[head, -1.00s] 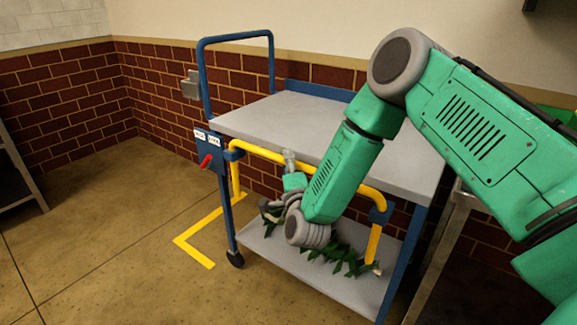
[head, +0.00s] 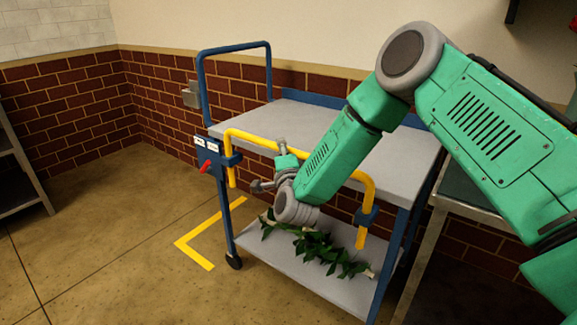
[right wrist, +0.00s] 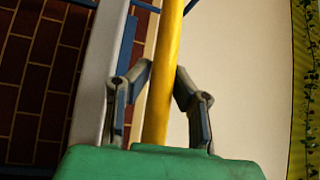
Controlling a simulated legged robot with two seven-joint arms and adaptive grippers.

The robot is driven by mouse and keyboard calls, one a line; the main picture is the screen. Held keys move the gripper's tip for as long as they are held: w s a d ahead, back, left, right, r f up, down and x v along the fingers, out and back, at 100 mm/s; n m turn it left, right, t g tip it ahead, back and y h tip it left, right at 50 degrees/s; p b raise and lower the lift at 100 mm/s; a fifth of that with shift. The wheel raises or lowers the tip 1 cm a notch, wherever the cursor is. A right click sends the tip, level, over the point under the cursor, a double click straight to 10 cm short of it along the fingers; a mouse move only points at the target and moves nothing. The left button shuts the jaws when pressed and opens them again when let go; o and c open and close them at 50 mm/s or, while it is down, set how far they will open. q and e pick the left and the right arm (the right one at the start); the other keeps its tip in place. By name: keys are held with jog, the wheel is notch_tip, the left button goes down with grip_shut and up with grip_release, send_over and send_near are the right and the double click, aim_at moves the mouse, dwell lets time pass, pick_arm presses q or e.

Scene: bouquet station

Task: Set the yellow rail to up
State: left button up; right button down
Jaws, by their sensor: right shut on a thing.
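The yellow rail (head: 325,165) is a bent bar on the near side of the blue and grey cart. Its long top bar stands a little above the edge of the upper shelf, and its legs run through blue brackets. My right gripper (head: 270,163) is on the top bar, left of its middle. In the right wrist view the rail (right wrist: 165,60) passes between the two fingers (right wrist: 162,85), which are shut on it. A red lever (head: 204,166) is on the blue post below two small white labels, too small to read. My left gripper is not in view.
Green leafy stems (head: 315,250) lie on the cart's lower shelf (head: 290,272). The upper shelf (head: 300,118) is bare where visible. Yellow tape (head: 195,255) marks the floor to the left. A grey-framed table (head: 465,200) stands close on the right.

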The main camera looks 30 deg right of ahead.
notch_tip(320, 180, up, 8)
jog(key=p, duration=0.4)
jog(key=shift+a+f, duration=0.15)
jog(key=shift+f, duration=0.1)
jog(key=c, duration=1.4)
grip_release()
jog(key=shift+s+a, duration=0.1)
jog(key=shift+a, duration=0.05)
jog(key=shift+s+a+f, duration=0.1)
jog(key=shift+s, duration=0.3)
jog(key=v, duration=1.1)
jog(key=shift+a, duration=0.1)
